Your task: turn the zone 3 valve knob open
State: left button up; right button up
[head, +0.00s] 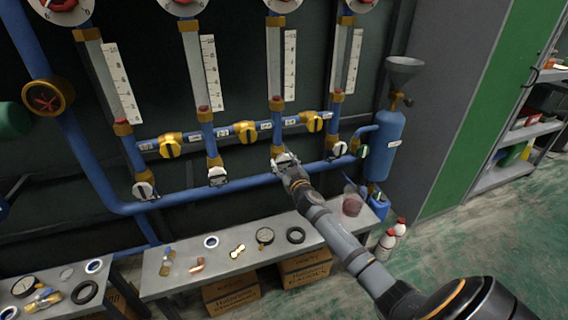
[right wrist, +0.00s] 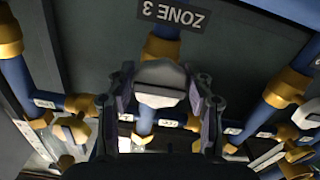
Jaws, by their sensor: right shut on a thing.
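The zone 3 valve knob (right wrist: 160,82) is white with a raised bar handle and sits on a brass valve on a blue pipe. My right gripper (right wrist: 164,100) has one finger on each side of it and is shut on it. The bar lies roughly across the right wrist view. An upside-down ZONE 3 label (right wrist: 174,14) shows above the knob there. In the head view, my right gripper (head: 286,163) is at the foot of the third tube and hides most of the knob. My left gripper is not in view.
Similar white knobs stand left (head: 217,176) and right (head: 340,149) of it. Yellow valves (head: 246,131) sit on the pipe above. A grey bench (head: 217,275) with small fittings lies below. A blue cylinder (head: 382,145) with a funnel is at the right.

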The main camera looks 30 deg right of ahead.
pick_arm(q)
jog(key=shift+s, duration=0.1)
pick_arm(e)
jog(key=shift+n, duration=0.3)
jog(key=n, duration=0.2)
jog(key=shift+n, duration=0.3)
jog(key=n+p, duration=0.1)
jog(key=n, duration=0.2)
jog(key=shift+d+r+n, duration=0.1)
jog(key=shift+n, duration=0.3)
jog(key=n, duration=0.3)
jog(key=shift+n+p, duration=0.3)
jog(key=n, duration=0.3)
jog(key=shift+s+d+r+p, duration=0.1)
jog(key=shift+p, duration=0.3)
jog(key=shift+n, duration=0.7)
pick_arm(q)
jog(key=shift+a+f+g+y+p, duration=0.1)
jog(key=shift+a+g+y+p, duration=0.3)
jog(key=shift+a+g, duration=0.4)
pick_arm(e)
jog(key=shift+n, duration=1.5)
